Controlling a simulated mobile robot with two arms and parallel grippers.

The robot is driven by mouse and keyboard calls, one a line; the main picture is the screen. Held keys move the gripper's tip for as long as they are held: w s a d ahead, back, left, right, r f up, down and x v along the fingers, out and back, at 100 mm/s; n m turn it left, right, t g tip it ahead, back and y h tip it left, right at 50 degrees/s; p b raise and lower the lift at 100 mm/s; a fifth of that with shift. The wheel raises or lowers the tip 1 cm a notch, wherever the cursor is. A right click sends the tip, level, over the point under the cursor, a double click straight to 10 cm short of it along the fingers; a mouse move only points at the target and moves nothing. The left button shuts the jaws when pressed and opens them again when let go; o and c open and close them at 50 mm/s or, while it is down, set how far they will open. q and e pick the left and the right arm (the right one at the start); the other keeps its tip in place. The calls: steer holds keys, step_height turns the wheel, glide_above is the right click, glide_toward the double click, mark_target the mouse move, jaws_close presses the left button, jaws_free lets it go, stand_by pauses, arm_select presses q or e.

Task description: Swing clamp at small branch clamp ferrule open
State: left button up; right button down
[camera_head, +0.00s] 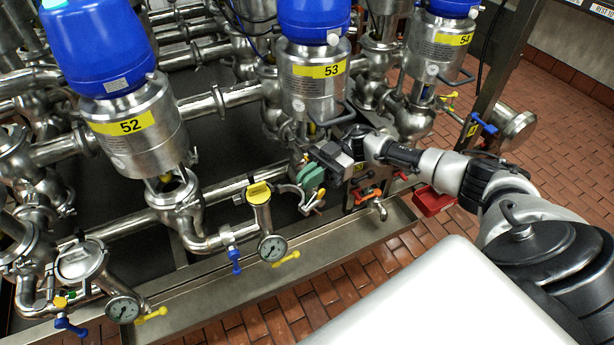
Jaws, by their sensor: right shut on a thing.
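My right gripper (322,164) reaches in from the right, below the steel valve body labelled 53 (306,84). It is shut on a small part that its own jaws mostly hide. A green piece (311,178) shows right at its fingertips. A silver curved clamp (297,191) sits just below and left of the fingertips, beside the short branch pipe with a yellow cap (259,193). A small yellow-tipped part (320,196) shows at the clamp's right end. I cannot tell how far the clamp is swung. My left gripper is not in view.
Valves 52 (133,127) and 54 (440,41) stand on either side. Pressure gauges (272,248) and blue and yellow handles stick out low in front. Orange handles (367,195) and a red bin (432,201) lie right of the gripper. A steel tray edge runs along the front.

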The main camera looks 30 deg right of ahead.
stand_by(0.3)
steer(key=c, duration=1.3)
jaws_free()
steer(key=d, duration=0.2)
steer(key=w+d+b, duration=0.1)
steer(key=d, duration=0.2)
steer(key=d+b, duration=0.1)
steer(key=d, duration=0.1)
steer(key=shift+w+d, duration=0.15)
steer(key=shift+d, duration=0.05)
